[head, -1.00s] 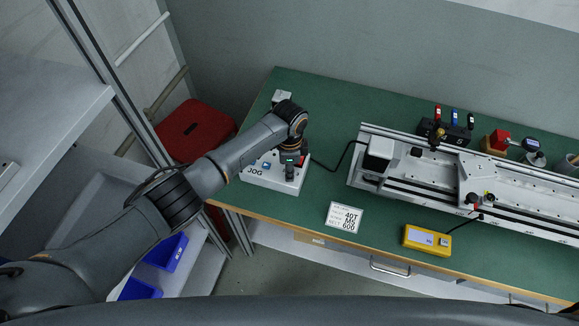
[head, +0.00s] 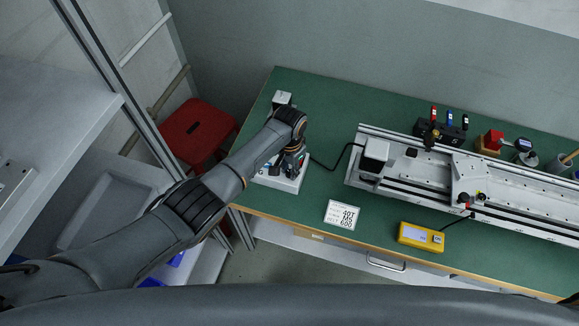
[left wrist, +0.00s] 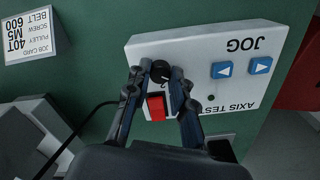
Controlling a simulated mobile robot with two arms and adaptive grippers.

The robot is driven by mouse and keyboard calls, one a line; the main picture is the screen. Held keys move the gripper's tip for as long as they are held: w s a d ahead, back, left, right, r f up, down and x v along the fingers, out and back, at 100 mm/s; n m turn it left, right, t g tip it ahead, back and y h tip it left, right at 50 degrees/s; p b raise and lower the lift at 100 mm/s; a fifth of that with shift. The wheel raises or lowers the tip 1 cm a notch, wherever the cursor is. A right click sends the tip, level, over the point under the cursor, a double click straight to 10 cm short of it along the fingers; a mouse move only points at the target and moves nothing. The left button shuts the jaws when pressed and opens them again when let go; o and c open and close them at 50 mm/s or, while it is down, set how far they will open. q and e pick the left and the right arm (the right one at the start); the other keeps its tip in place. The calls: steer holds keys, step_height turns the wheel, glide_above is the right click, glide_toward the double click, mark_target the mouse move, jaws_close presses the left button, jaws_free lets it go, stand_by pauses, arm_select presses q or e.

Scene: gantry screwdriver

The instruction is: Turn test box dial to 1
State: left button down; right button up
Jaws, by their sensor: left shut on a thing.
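The white test box (head: 277,183) stands at the left end of the green bench, mostly covered by my left arm in the head view. The left wrist view shows its top (left wrist: 200,50), upside down, with JOG and AXIS TEST lettering, two blue arrow buttons (left wrist: 241,67), a red rocker switch (left wrist: 156,107) and a black dial (left wrist: 160,71). My left gripper (left wrist: 157,75) has one finger on each side of the dial and is shut on it. A "2" shows beside the dial; its pointer and other numbers are hidden or too small to read.
A long rail gantry (head: 420,165) fills the right side, with a black cable running to the test box. A red stool (head: 196,128) stands beyond the bench's left end.

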arm_select(q)
steer(key=shift+n, duration=0.3)
stand_by(0.4)
steer(key=c, duration=1.4)
jaws_free()
step_height(320, 180, up, 12)
